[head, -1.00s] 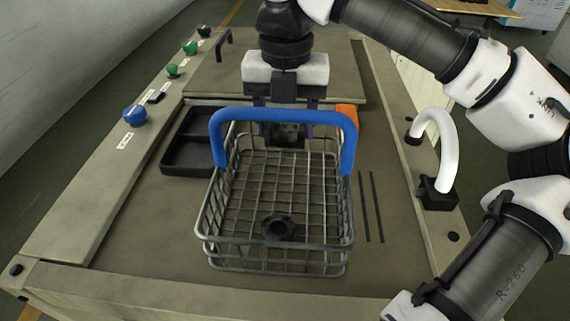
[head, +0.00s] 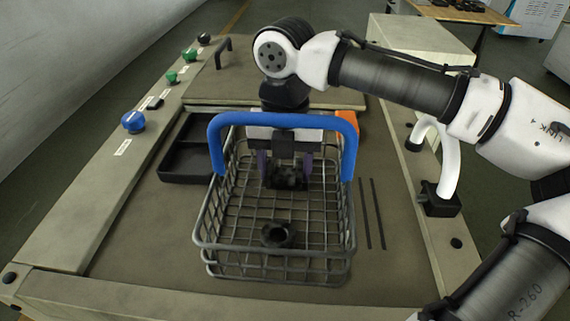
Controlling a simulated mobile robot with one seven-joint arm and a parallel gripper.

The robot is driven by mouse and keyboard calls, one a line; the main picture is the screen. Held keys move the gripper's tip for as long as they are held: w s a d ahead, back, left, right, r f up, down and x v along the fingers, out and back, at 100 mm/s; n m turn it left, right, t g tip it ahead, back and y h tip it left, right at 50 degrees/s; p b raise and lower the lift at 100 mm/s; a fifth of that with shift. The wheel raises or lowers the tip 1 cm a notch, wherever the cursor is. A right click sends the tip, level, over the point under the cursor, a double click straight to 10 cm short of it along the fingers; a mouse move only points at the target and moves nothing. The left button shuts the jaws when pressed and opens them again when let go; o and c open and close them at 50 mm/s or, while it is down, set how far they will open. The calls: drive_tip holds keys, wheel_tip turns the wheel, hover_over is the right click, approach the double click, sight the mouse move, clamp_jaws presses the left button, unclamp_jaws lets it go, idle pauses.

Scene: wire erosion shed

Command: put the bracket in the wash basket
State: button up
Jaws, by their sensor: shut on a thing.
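The wash basket (head: 203,240) is a grey wire basket with an upright blue arched handle (head: 283,119), standing on the machine top. The bracket (head: 287,180) is a small dark, blocky part. My gripper (head: 286,172) points down behind the handle, its purplish fingers shut on the bracket. The bracket appears over the rear half of the basket, low towards the wire floor; I cannot tell whether it touches. The handle hides part of the gripper body.
A dark round part with a hole (head: 278,236) lies in the front half of the basket. A black divided tray (head: 184,177) is left of the basket. An orange thing (head: 347,124) is behind its right side. A white curved pipe (head: 450,160) stands at right.

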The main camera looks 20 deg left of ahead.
sight(285, 176)
drive_tip(key=o, duration=1.3)
wheel_tip(285, 176, up, 12)
drive_tip(key=p, duration=0.1)
drive_tip(key=shift+r, duration=0.1)
